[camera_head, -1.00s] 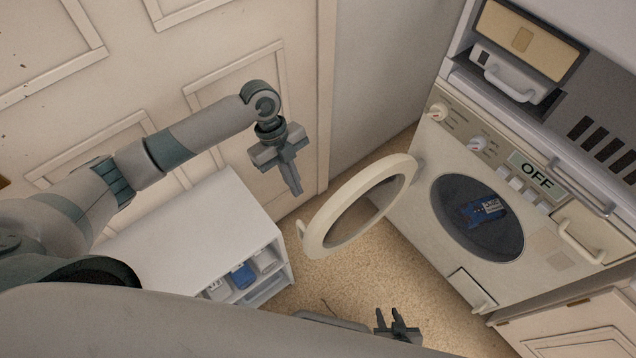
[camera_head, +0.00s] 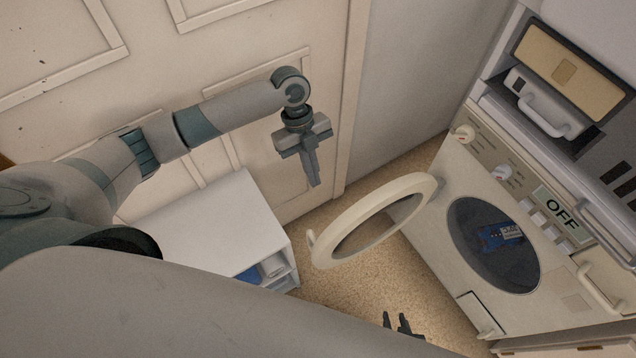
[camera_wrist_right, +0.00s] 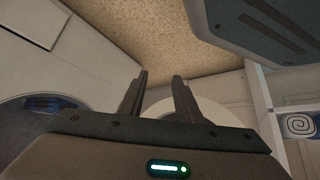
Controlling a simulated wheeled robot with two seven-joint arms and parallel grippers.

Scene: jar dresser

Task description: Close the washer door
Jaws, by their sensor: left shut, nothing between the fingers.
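The washer (camera_head: 450,180) stands at the right with a round dark opening (camera_head: 492,245) and a blue packet (camera_head: 500,236) inside. Its white ring-shaped door (camera_head: 426,185) is swung wide open to the left, with a small handle on its free edge. My left gripper (camera_head: 315,180) is shut and empty, pointing down above and left of the door, apart from it. My right gripper (camera_head: 398,322) is low in front of the door, partly cut off by my body; its fingers are apart and empty in the right wrist view (camera_wrist_right: 158,85). A pale curved shape, likely the door, shows behind them.
A white shelf unit (camera_head: 215,220) with items inside stands left of the door. A panelled wall (camera_head: 240,60) is behind my left arm. Tan floor (camera_head: 340,285) is clear between shelf and washer. A drawer unit (camera_head: 560,75) sits above the washer.

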